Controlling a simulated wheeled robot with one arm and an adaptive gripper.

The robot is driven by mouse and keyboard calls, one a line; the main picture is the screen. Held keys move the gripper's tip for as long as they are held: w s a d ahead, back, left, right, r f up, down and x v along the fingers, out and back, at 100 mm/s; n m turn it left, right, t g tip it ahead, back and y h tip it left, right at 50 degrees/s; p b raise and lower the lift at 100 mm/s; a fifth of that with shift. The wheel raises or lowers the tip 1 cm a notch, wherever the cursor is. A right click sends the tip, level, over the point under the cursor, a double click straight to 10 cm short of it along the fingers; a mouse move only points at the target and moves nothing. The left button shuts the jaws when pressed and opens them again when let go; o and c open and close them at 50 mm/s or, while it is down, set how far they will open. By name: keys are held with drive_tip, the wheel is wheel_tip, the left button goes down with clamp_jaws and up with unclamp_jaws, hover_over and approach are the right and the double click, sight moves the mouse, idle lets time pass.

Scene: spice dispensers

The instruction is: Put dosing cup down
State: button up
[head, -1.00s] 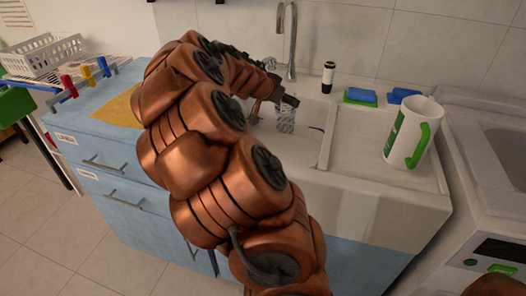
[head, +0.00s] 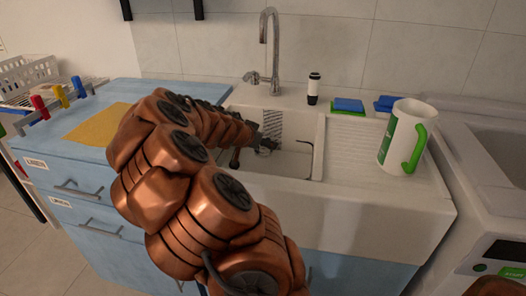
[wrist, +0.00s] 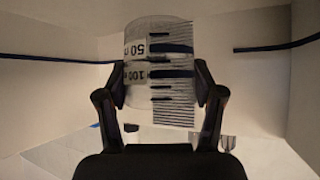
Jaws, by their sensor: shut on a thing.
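The dosing cup (wrist: 160,75) is clear, with dark graduation lines and "50" and "100" labels. It sits between the fingers of my gripper (wrist: 159,82), which touch it on both sides. In the head view the dosing cup (head: 272,122) shows as a small striped patch inside the white sink (head: 340,205). My gripper (head: 265,143) is at the cup, within the sink basin. Whether the cup's base touches the sink floor cannot be told.
A tap (head: 270,45) stands behind the basin. A black-and-white bottle (head: 314,88), a blue-and-green sponge (head: 348,106) and another blue item (head: 386,103) are on the back ledge. A white-and-green jug (head: 402,140) stands on the drainboard. A yellow cloth (head: 98,122) lies on the left counter.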

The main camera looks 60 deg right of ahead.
sight(263, 149)
drive_tip(key=shift+s+f, duration=0.1)
drive_tip(key=shift+f, duration=1.55)
drive_tip(key=shift+f+b, duration=0.15)
drive_tip(key=shift+b, duration=0.2)
drive_tip(key=o, duration=1.3)
drive_tip(key=shift+r+p, duration=0.25)
drive_tip(key=shift+p, duration=0.05)
drive_tip(key=v, duration=1.2)
